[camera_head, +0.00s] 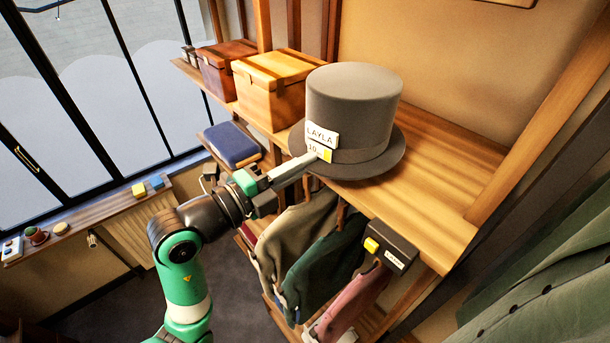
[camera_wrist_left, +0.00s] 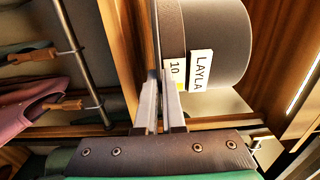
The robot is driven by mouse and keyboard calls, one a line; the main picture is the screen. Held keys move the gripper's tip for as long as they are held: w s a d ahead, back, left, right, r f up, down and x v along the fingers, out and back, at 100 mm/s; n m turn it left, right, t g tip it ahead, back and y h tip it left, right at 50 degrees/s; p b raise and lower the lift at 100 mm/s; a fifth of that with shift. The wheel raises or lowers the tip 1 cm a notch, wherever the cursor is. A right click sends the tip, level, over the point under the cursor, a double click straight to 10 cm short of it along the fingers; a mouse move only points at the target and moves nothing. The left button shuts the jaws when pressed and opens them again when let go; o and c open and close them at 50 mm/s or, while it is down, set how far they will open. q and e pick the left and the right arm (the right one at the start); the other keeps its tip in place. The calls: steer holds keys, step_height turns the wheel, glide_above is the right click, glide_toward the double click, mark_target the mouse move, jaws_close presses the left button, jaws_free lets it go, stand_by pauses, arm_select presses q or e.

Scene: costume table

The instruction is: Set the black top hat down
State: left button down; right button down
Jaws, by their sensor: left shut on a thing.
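The top hat (camera_head: 352,105) looks dark grey rather than black and is upright at the front of the wooden shelf (camera_head: 440,215). A white tag reading LAYLA and a smaller tag reading 10 are on its front. My left gripper (camera_head: 318,160) reaches in from the left and is shut on the brim at the front. The wrist view shows the brim edge-on between the two fingers (camera_wrist_left: 163,85), with the crown (camera_wrist_left: 212,35) to the right. I cannot tell whether the brim touches the shelf. My right gripper is not in view.
A light wooden box (camera_head: 272,95) and a dark brown box (camera_head: 222,70) stand left of the hat. Bare shelf lies to its right. Jackets (camera_head: 330,250) hang below. A black device with a yellow button (camera_head: 390,245) is at the shelf's front edge.

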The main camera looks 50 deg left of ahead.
arm_select(q)
steer(key=shift+f, duration=1.8)
steer(key=c, duration=1)
jaws_free()
